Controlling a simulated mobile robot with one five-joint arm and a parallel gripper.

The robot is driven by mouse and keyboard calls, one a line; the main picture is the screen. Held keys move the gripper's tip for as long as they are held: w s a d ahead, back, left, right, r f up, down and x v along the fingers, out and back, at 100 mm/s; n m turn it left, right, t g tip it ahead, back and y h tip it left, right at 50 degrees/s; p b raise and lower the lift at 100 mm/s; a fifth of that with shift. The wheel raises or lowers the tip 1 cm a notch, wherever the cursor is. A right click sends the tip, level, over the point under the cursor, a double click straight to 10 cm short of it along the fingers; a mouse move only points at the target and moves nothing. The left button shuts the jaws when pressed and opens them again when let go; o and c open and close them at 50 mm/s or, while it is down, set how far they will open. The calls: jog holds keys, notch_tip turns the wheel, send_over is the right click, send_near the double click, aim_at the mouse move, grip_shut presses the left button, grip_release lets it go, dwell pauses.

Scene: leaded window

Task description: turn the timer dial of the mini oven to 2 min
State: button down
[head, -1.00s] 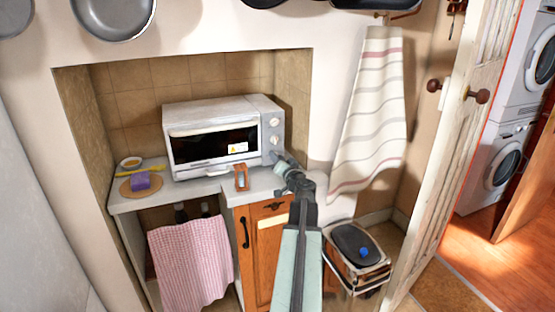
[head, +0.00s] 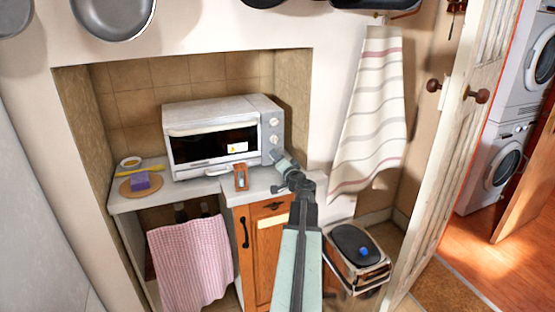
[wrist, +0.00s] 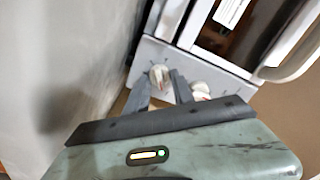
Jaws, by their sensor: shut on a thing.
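The white mini oven (head: 222,108) stands on the counter in the alcove, its door shut. Its right front panel carries a column of pale round dials; the upper dial (head: 274,122) and middle dial (head: 274,140) show in the head view. My gripper (head: 275,154) reaches the panel's lower part from the front and hides the lowest dial there. In the wrist view, my gripper (wrist: 164,88) has its two fingers on either side of the lowest dial (wrist: 159,76), shut on it. This dial has a reddish mark. The neighbouring dial (wrist: 200,90) is outside the fingers. Scale markings are too small to read.
A small orange-brown framed object (head: 241,177) stands on the counter before the oven. A purple sponge (head: 140,183) lies on a round mat at the left. A striped towel (head: 368,115) hangs right of the alcove; a pedal bin (head: 357,247) stands below.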

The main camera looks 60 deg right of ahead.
jog(key=c, duration=1.1)
grip_release()
jog(key=shift+s, duration=0.1)
jog(key=v, duration=0.7)
jog(key=shift+s+a, duration=0.15)
jog(key=shift+a, duration=0.1)
jog(key=shift+s+a, duration=0.1)
jog(key=shift+s, duration=0.05)
